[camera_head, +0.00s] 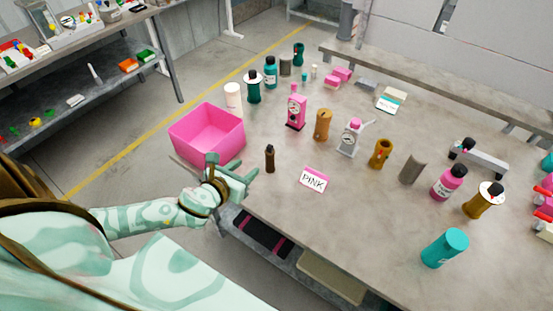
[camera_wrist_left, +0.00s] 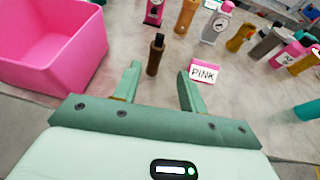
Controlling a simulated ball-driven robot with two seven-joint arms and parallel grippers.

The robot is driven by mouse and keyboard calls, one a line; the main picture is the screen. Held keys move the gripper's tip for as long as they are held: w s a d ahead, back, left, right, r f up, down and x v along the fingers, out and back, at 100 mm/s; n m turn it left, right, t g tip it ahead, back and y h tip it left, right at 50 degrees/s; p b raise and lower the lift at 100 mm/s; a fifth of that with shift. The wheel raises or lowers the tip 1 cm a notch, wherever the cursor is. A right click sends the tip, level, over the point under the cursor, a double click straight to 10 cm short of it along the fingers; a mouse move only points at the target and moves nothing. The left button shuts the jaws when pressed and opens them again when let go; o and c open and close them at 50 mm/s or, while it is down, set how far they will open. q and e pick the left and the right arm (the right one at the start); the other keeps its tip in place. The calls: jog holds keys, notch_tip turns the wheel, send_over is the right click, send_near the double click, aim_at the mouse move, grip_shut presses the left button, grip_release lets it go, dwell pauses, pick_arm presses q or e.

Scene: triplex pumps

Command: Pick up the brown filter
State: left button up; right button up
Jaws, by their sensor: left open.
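A small dark brown bottle-shaped filter (camera_head: 270,159) stands upright near the table's left edge. My left gripper (camera_head: 236,168) is open and empty at that edge, just left of the filter. In the left wrist view the brown filter (camera_wrist_left: 155,57) stands ahead, between the lines of the two open fingers (camera_wrist_left: 158,72). The fingers appear apart from it. A lighter brown cylinder (camera_head: 322,125) stands farther back. My right gripper is not in view.
A pink bin (camera_head: 208,134) sits left of the filter, close behind my left gripper. A "PINK" card (camera_head: 313,180) lies to the right. A pink pump (camera_head: 295,108), a white pump (camera_head: 349,138) and several bottles stand beyond.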

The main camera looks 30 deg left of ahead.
pick_arm(q)
jog(key=b, duration=0.2)
send_near(268, 149)
jog(key=x, duration=0.2)
jog(key=d+x, duration=0.1)
jog(key=x, duration=0.1)
jog(key=shift+w+f, duration=0.2)
jog(key=shift+f, duration=0.1)
jog(key=shift+w+a+f, duration=0.1)
jog(key=shift+w+f, duration=0.05)
jog(key=shift+w, duration=0.3)
jog(key=shift+w+a+f, duration=0.1)
jog(key=shift+w+a, duration=0.05)
jog(key=shift+w, duration=0.35)
jog(key=b+x, duration=0.1)
jog(key=x, duration=0.3)
jog(key=shift+w+a, duration=0.2)
jog(key=shift+w, duration=0.05)
jog(key=shift+r, duration=0.1)
grip_shut()
